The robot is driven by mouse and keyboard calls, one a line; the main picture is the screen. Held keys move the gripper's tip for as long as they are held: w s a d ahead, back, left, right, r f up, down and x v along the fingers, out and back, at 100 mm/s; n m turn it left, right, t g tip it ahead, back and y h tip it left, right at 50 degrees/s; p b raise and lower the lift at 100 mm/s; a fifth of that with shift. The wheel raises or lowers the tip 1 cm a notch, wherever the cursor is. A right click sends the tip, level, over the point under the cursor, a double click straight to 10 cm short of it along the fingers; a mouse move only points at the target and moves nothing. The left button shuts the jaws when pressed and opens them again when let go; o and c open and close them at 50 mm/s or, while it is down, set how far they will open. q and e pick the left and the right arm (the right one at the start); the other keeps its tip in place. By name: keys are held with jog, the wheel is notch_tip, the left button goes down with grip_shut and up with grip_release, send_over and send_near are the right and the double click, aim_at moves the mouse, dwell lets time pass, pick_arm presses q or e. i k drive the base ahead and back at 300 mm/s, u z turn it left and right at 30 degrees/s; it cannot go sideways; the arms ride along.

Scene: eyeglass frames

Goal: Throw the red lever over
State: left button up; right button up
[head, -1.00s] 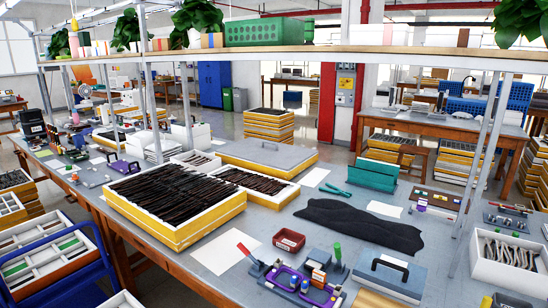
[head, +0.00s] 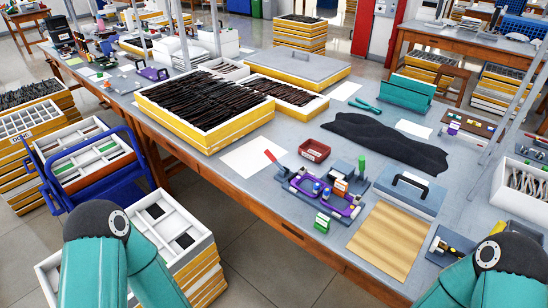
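The red lever (head: 271,156) is a short red handle on the left end of a small fixture (head: 300,189) near the front edge of the workbench. It leans up and to the left. The fixture also carries a purple frame-shaped part (head: 344,210) and a green upright handle (head: 361,163). My two teal arms come in at the bottom left and bottom right corners. Both stay well short of the lever, and their grippers lie outside the picture.
A red tray (head: 314,150) sits just behind the fixture. A grey lidded box (head: 408,190) and a wooden board (head: 388,240) lie to its right. A yellow-sided crate of dark frames (head: 190,132) stands at left. White paper (head: 250,158) lies beside the lever. A blue cart (head: 62,190) stands on the floor.

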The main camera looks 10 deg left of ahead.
aim_at(267, 152)
jog(key=u, duration=1.55)
jog(key=i, duration=0.1)
jog(key=z, duration=2.85)
jog(key=k, duration=1)
jog(key=u, duration=0.8)
jog(key=i, duration=1)
